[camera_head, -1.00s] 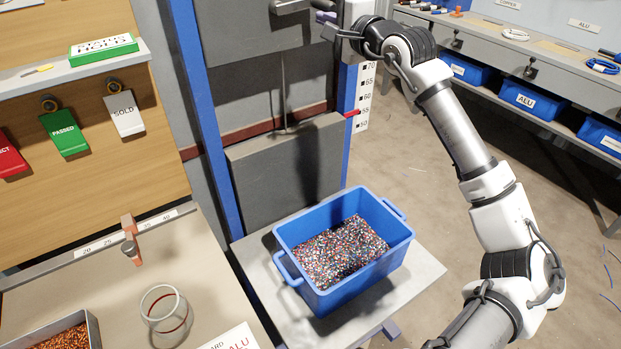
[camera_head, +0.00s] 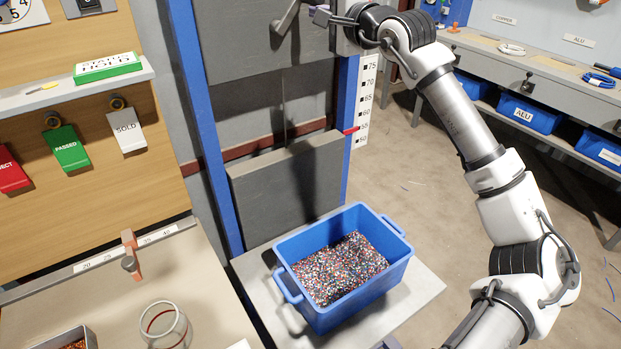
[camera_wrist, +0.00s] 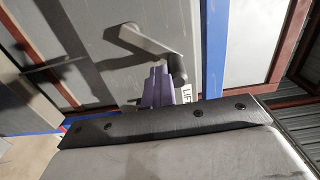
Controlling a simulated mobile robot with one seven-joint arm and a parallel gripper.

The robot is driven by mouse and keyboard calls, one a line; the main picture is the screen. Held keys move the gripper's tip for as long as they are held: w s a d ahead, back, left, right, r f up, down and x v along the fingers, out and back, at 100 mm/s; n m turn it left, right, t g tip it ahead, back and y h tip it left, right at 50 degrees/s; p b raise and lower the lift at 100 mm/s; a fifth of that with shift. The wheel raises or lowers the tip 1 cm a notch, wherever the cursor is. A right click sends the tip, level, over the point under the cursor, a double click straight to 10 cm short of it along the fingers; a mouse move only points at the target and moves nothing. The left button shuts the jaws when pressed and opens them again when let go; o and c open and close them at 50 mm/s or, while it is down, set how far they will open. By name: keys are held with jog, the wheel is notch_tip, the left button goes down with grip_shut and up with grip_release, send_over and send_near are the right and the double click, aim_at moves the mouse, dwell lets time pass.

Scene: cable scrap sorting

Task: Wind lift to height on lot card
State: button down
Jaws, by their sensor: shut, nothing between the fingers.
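The lift has blue posts and a grey platform (camera_head: 424,292) carrying a blue crate (camera_head: 345,312) of mixed granules. A red pointer (camera_head: 351,131) stands near 55 on the white height scale (camera_head: 366,93). A grey crank (camera_head: 284,18) is at the top edge; it also shows in the wrist view (camera_wrist: 146,40). My gripper (camera_head: 321,17), with purple fingers (camera_wrist: 157,85), is shut and empty beside the crank. In the wrist view its tips overlap the crank's end; I cannot tell whether they touch. Only a sliver of the lot card (camera_head: 239,345) shows, unreadable.
Tags hang on a board, including a green PASSED tag (camera_head: 66,149). Blue bins (camera_head: 528,114) stand under the right bench. The floor between is mostly clear.

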jog(key=w+d+b+v, duration=0.1)
jog(key=b+v, duration=0.2)
jog(key=v, duration=0.5)
jog(key=shift+d+t+b, duration=0.3)
jog(key=shift+b, duration=0.1)
